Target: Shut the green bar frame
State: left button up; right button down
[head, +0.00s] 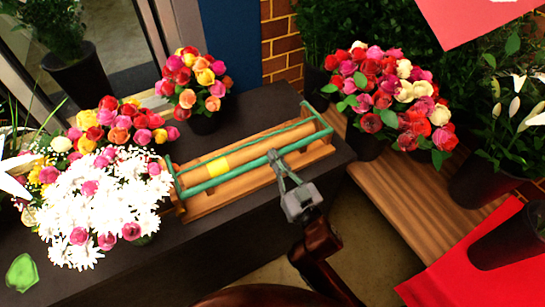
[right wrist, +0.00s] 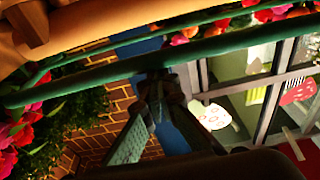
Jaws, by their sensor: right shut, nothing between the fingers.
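The green bar frame (head: 225,178) is a rectangle of green rods around a wooden holder with a tan roll (head: 240,148) on the dark counter. Its thick front bar runs along the holder's near side, and a thinner bar crosses behind the roll. My right gripper (head: 276,163) is shut and empty, with its fingertips at the front bar, right of its middle. In the right wrist view, the green bar (right wrist: 90,80) crosses right by my fingers (right wrist: 155,105); I cannot tell whether they touch. My left gripper is not in view.
A yellow label (head: 217,167) lies on the roll. White daisies (head: 105,205) stand close left of the holder, and a rose bouquet (head: 195,85) stands behind it. More roses (head: 385,95) stand to the right, by a wooden bench (head: 430,180). The counter's front (head: 225,240) is clear.

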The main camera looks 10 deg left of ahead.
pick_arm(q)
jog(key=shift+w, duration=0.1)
pick_arm(e)
jog(key=shift+f, duration=0.25)
notch_tip(320, 180, up, 5)
jog(key=p, duration=0.5)
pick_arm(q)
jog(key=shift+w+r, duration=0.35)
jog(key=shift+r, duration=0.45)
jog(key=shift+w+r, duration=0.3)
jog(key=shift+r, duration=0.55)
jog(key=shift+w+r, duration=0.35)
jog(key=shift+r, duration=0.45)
pick_arm(e)
jog(key=v, duration=0.9)
jog(key=shift+s+f, duration=0.15)
jog(key=shift+f, duration=0.05)
